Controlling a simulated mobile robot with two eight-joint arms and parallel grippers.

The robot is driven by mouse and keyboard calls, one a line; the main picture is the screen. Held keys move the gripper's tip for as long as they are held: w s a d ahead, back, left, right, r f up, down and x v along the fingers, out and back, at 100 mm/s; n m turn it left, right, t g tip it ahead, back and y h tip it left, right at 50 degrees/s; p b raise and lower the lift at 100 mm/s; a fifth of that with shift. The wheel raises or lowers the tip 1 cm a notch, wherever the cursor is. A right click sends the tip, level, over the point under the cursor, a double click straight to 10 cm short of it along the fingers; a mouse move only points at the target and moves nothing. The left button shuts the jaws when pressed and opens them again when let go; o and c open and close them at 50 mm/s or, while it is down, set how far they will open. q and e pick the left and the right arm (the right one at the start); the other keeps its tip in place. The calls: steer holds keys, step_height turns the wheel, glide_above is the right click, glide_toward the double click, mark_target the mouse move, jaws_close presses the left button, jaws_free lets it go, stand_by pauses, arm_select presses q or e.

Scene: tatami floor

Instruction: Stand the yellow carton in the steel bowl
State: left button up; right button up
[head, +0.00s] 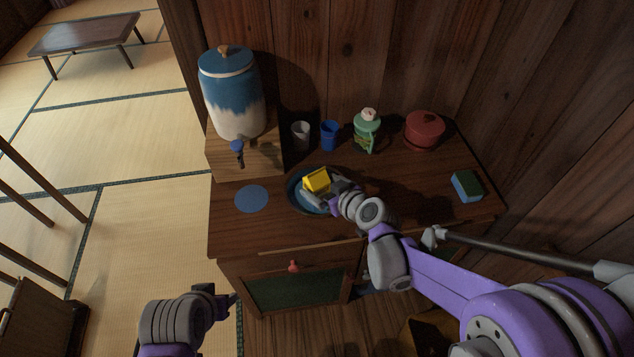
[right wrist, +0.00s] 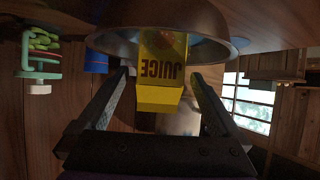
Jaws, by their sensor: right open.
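The yellow carton (head: 317,179) stands in the steel bowl (head: 296,200), which looks dark blue in the head view, at the front of the cabinet top. In the right wrist view, which is upside down, the carton (right wrist: 160,96) reads JUICE and its base is inside the bowl (right wrist: 218,30); it looks about upright. My right gripper (head: 322,189) is open, with one finger on each side of the carton and small gaps showing in the right wrist view (right wrist: 162,77). My left gripper (head: 222,298) is low, in front of the cabinet, away from the bowl; its jaw opening is unclear.
A blue disc (head: 251,198) lies left of the bowl. Behind stand a blue-and-white dispenser (head: 232,98), a grey cup (head: 300,136), a blue cup (head: 329,136), a green bottle (head: 367,133) and a red pot (head: 424,131). A sponge (head: 467,187) lies at right.

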steer(key=p+v, duration=0.1)
steer(key=v, duration=0.8)
steer(key=s+d+f+m+g+h, duration=0.1)
steer(key=s+d+m+g+h, duration=0.1)
steer(key=s, duration=0.7)
steer(key=s+d+f+m+g+h, duration=0.2)
steer(key=s+d, duration=0.4)
steer(key=s, duration=0.4)
steer(key=shift+s+f+m+g+h, duration=0.3)
steer(key=shift+m+g+h, duration=0.4)
steer(key=shift+m+h, duration=0.25)
steer(key=shift+r, duration=0.1)
steer(key=shift+w+r+p, duration=0.2)
steer(key=shift+r+p, duration=0.35)
steer(key=shift+r, duration=0.05)
steer(key=shift+w+r+p, duration=0.15)
steer(key=shift+r+p, duration=0.35)
steer(key=shift+r, duration=0.05)
